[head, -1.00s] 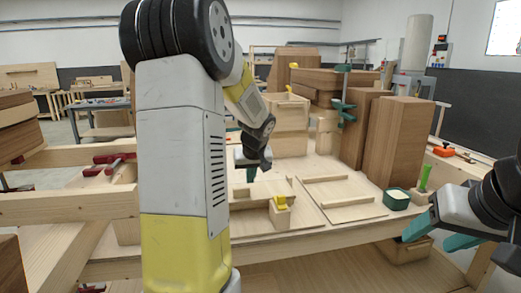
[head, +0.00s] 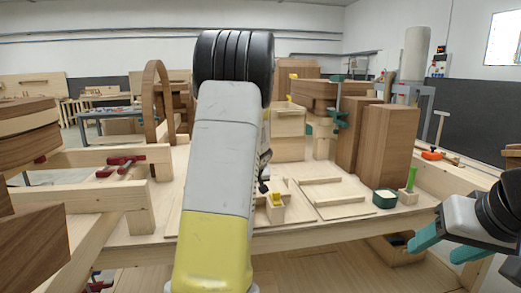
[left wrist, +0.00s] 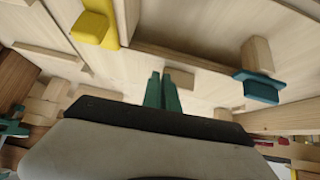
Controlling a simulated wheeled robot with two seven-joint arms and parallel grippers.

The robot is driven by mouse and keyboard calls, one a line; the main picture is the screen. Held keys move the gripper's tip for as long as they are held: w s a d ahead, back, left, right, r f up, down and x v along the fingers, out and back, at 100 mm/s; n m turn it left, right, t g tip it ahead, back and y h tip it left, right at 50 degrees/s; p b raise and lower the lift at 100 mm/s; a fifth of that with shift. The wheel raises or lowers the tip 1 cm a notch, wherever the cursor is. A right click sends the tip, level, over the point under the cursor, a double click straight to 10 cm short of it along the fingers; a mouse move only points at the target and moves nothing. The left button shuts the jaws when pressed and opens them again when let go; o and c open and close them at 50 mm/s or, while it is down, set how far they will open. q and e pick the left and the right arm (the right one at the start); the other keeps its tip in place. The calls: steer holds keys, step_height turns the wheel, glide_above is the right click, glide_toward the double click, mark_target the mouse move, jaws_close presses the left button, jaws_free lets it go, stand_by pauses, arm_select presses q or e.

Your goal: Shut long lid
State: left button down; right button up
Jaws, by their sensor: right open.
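I cannot tell for sure which piece is the long lid. Flat pale panels with raised wooden strips lie on the workbench; the right one (head: 345,198) shows clearly, and the left one is largely behind my left arm. A yellow-topped wooden block (head: 276,208) stands between them; yellow also shows in the left wrist view (left wrist: 95,27). That view shows a long strip (left wrist: 190,62) and a teal piece (left wrist: 258,88) by a wooden block. My left gripper (left wrist: 162,77) has its fingers together, empty, over the panels. My right gripper (head: 432,253) is open and empty at the bench's front right.
Tall brown blocks (head: 390,145) and stacked wood with a green clamp (head: 338,115) stand at the back. An open drawer (head: 398,250) is below. Red clamps (head: 120,163) lie on the left frame.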

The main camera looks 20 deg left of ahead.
arm_select(q)
steer(key=shift+g, duration=0.5)
steer(key=f, duration=0.1)
steer(key=s+f, duration=0.2)
steer(key=f, duration=0.1)
steer(key=shift+s+d+f, duration=0.1)
steer(key=shift+s+d, duration=0.05)
steer(key=shift+d, duration=0.1)
arm_select(e)
steer(key=shift+s, duration=0.3)
steer(key=shift+r, duration=0.1)
arm_select(q)
steer(key=shift+a, duration=0.15)
arm_select(e)
steer(key=shift+s+a, duration=0.1)
steer(key=shift+s, duration=0.1)
arm_select(q)
steer(key=shift+w+d+r, duration=0.25)
steer(key=shift+r, duration=0.25)
steer(key=shift+w+d+r, duration=0.2)
steer(key=shift+r, duration=0.3)
steer(key=s+d+r+t, duration=0.1)
steer(key=s+r, duration=0.2)
steer(key=r, duration=0.4)
steer(key=shift+d+r, duration=0.25)
steer(key=shift+r, duration=0.15)
arm_select(e)
steer(key=shift+w+f, duration=0.2)
steer(key=shift+w, duration=0.6)
